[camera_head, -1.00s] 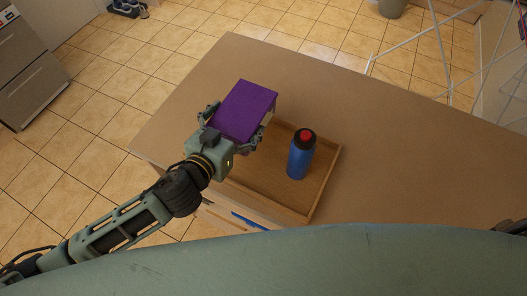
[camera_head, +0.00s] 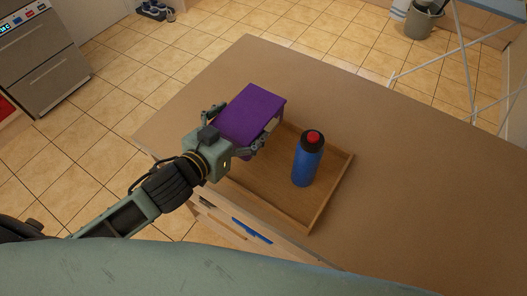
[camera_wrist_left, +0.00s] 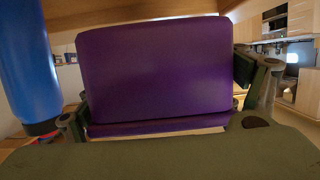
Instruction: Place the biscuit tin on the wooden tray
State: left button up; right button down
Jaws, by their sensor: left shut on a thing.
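The purple box-shaped biscuit tin (camera_head: 251,112) is held in my left gripper (camera_head: 236,130), which is shut on it. The tin hangs over the left part of the wooden tray (camera_head: 327,193) in the head view; its height above the tray is hard to tell. The tin (camera_wrist_left: 155,70) fills the middle of the left wrist view, between the two fingers of the left gripper (camera_wrist_left: 165,105). The tray lies on the brown table and is partly hidden by the tin, gripper and arm. My right gripper is not in view.
A blue bottle (camera_head: 306,165) with a red and black top stands upright on the tray, right of the tin. It also shows at the left of the wrist view (camera_wrist_left: 27,70). The table (camera_head: 400,170) is clear behind and right of the tray.

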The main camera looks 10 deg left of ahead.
pick_arm(q)
notch_tip(320, 180, down, 4)
jog(key=shift+r, duration=0.1)
notch_tip(320, 180, down, 3)
jog(key=shift+f, duration=0.6)
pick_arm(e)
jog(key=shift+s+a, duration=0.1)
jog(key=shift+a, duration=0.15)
pick_arm(q)
jog(key=o, duration=1.2)
jog(key=shift+f, duration=0.1)
